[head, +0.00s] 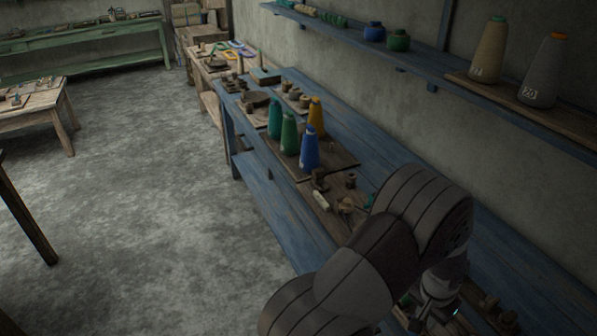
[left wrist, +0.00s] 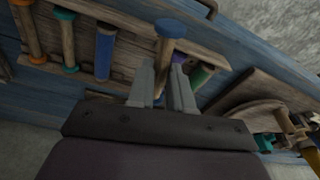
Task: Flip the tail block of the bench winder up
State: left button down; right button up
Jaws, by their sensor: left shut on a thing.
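My left gripper (left wrist: 168,82) is shut on a wooden bobbin with a blue round end (left wrist: 170,28), held between its two grey fingers in the left wrist view. In the head view the left gripper (head: 437,303) is low at the right, partly behind my own arm, over the blue bench. Small wooden parts on a board (head: 322,192), which may be the bench winder, stand on the bench just left of my arm. A rounded wooden part on a board (left wrist: 252,108) shows at the right in the left wrist view. I cannot tell the tail block apart. My right gripper is not in view.
A wooden rack with several coloured bobbins (left wrist: 104,52) lies beside the held bobbin. Teal, green, blue (head: 309,150) and yellow cones stand farther along the blue bench (head: 352,128). A wall shelf (head: 420,62) with large cones runs above.

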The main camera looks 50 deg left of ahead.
aim_at(318, 174)
jog(key=j+u, duration=0.2)
jog(key=u, duration=0.3)
jog(key=j+u, duration=0.2)
jog(key=u, duration=0.25)
jog(key=j+u, duration=0.2)
jog(key=u, duration=0.3)
jog(key=i+j+u, duration=0.1)
jog(key=u, duration=0.35)
jog(key=i+j+u, duration=0.1)
jog(key=u, duration=0.4)
jog(key=i+j+z, duration=0.2)
jog(key=i, duration=0.25)
jog(key=i+j+z, duration=0.15)
jog(key=i, duration=0.25)
jog(key=i+z, duration=0.15)
jog(key=z, duration=0.3)
jog(key=i+j+z, duration=0.1)
jog(key=z, duration=0.35)
jog(key=i+j+z, duration=0.15)
jog(key=z, duration=0.3)
jog(key=i+j+z, duration=0.1)
jog(key=z, duration=0.35)
jog(key=j+z, duration=0.3)
jog(key=z, duration=0.15)
jog(key=j+z, duration=0.2)
jog(key=z, duration=0.25)
jog(key=i+j, duration=0.05)
